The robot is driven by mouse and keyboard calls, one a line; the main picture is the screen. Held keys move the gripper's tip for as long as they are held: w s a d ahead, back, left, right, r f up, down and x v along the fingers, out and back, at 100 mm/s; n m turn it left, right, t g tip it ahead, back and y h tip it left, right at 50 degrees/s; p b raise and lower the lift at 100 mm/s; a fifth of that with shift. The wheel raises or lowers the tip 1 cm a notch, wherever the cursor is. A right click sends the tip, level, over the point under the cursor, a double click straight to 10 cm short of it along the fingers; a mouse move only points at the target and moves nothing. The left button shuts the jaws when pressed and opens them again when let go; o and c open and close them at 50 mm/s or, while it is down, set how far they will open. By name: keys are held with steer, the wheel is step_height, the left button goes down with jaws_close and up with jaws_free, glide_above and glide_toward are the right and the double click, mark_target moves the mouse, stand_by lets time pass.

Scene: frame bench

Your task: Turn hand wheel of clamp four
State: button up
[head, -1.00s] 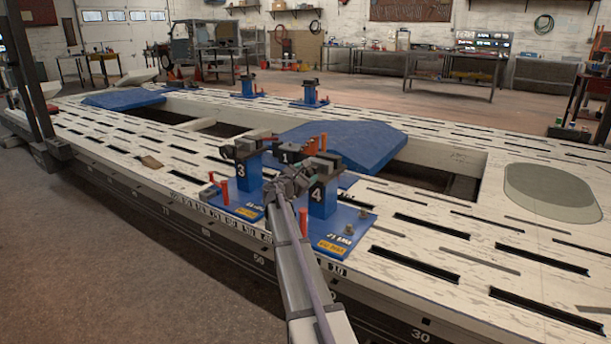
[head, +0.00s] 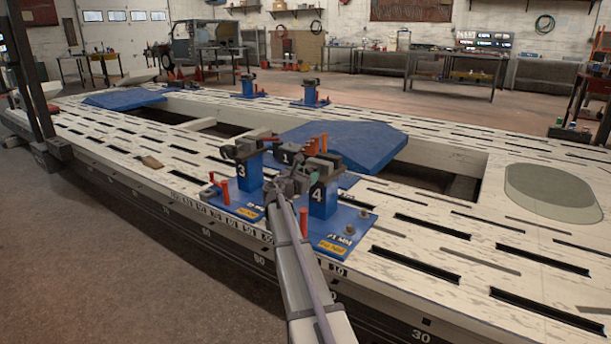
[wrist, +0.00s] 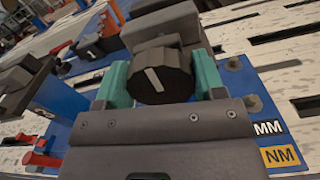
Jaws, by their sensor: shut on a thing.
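Clamp four is a blue post marked 4 (head: 318,197) on a blue base plate, with a dark clamp head on top. Its hand wheel (wrist: 171,82) is a dark, many-sided knob with a white line, which tilts with its top to the left in the wrist view. My gripper (wrist: 161,75) has teal fingers on the left and right sides of this wheel and is shut on it. In the head view my gripper (head: 290,184) is just left of the top of post 4. The wheel cannot be made out there.
Clamp three (head: 249,172) stands close on the left, with red-orange pins near its base. Clamp one (head: 287,157) is just behind. A blue panel (head: 345,143) lies on the slotted white bench beyond. The bench to the right of clamp four is mostly clear.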

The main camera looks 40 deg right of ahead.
steer(key=o, duration=0.9)
steer(key=shift+o, duration=0.2)
steer(key=v, duration=1.1)
steer(key=shift+d, duration=0.1)
